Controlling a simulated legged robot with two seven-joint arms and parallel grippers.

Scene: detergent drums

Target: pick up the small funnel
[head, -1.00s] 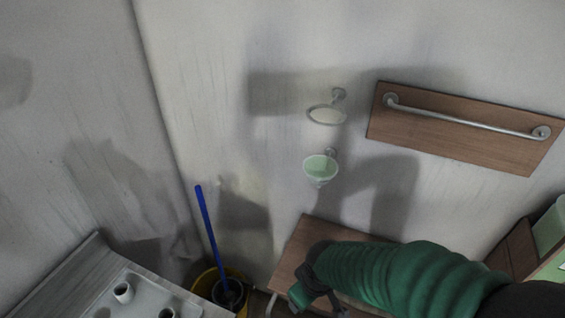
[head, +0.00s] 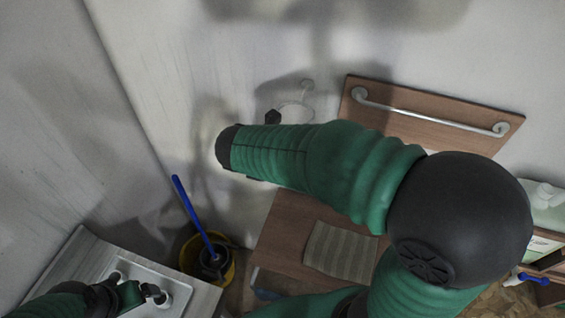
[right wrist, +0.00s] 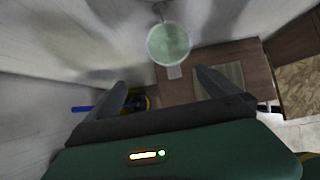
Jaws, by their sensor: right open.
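The small funnel (right wrist: 169,43) is a pale green cup with a short pale stem below it. In the head view my right forearm crosses in front of the wall. My left gripper (head: 150,291) is low at the left beside the pale tray; its jaws are too small to read.
A wooden table (head: 282,232) with a striped mat (head: 340,252) stands below. A yellow bucket (head: 190,262) with a blue handle (head: 192,215) stands left. A tray (head: 182,290) lies lower left.

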